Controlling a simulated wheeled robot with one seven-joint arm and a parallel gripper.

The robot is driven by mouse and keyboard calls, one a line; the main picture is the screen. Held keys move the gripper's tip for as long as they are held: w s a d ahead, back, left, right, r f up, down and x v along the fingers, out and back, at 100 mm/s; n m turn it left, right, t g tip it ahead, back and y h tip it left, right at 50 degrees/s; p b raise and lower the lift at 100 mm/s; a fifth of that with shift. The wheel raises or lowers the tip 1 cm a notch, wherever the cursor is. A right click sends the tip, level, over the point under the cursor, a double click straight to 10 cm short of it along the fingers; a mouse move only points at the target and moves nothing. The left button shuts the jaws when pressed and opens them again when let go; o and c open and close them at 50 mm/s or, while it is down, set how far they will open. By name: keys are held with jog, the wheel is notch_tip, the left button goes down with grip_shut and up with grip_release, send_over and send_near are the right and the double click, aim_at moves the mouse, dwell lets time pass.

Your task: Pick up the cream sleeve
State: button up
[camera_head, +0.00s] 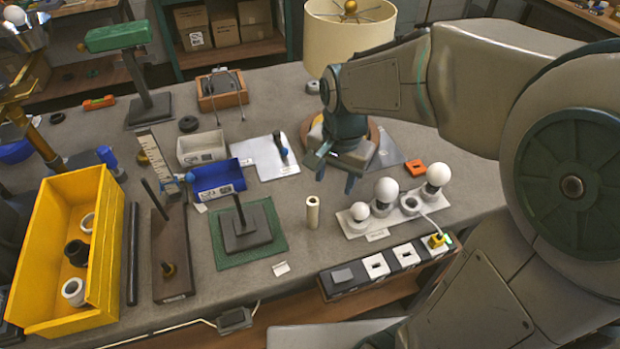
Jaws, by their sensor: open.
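The cream sleeve (312,213) is a small hollow cylinder standing upright on the grey table, between the green mat and the white bulb board. My gripper (331,182) is above the table, behind the sleeve in the picture, with its fingers spread and pointing down. It looks empty and apart from the sleeve. The sleeve is in full view.
A green mat (275,250) with a dark post stand lies left of the sleeve. A white board (359,228) with several bulbs stands to the right. A black switch strip (331,291) runs along the front edge. A yellow bin (41,240) holds several rings.

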aim_at(314, 198)
jog(key=w+a+f, duration=0.1)
jog(key=f, duration=0.2)
jog(key=a+f+m, duration=0.1)
jog(key=f, duration=0.2)
jog(key=w+a+f+m, duration=0.1)
jog(key=a+f, duration=0.1)
jog(key=f, duration=0.2)
jog(key=shift+w+g, duration=0.3)
jog(key=shift+w, duration=0.05)
jog(key=shift+s+a+f+p, duration=0.1)
jog(key=shift+f+p, duration=0.15)
jog(key=shift+f, duration=1.15)
jog(key=shift+s+f+p, duration=0.1)
jog(key=shift+f+p, duration=0.1)
jog(key=shift+f, duration=1.2)
grip_shut()
